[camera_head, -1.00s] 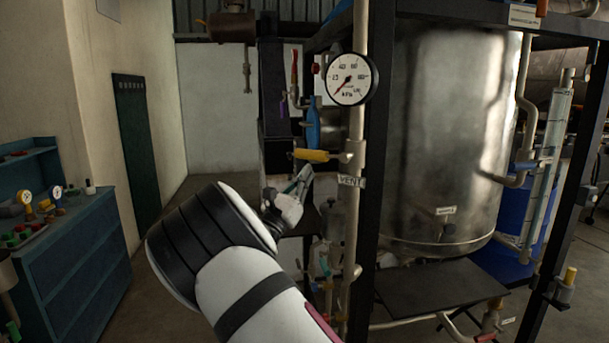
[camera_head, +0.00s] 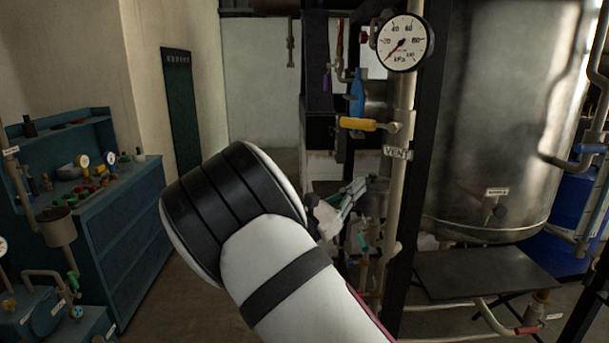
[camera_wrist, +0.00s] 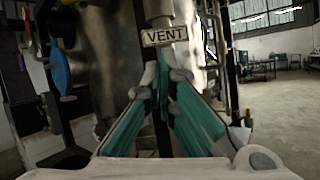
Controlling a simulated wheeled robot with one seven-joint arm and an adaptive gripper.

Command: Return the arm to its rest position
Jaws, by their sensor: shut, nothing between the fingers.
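My gripper (camera_head: 352,192) shows just past my white and black arm in the head view, beside the vertical pipe with the VENT label (camera_head: 397,152). In the wrist view its two teal-padded fingers (camera_wrist: 163,85) come together at the tips, shut and empty. The VENT label also shows in the wrist view (camera_wrist: 163,36), just beyond the fingertips. I cannot tell whether the fingertips touch the pipe. My arm hides part of the gripper's base in the head view.
A pressure gauge (camera_head: 404,42) and a yellow valve handle (camera_head: 357,124) sit on the vent pipe above the label. A large metal tank (camera_head: 500,110) and a dark post stand to the right. A teal workbench (camera_head: 125,215) stands left. Floor shows between bench and arm.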

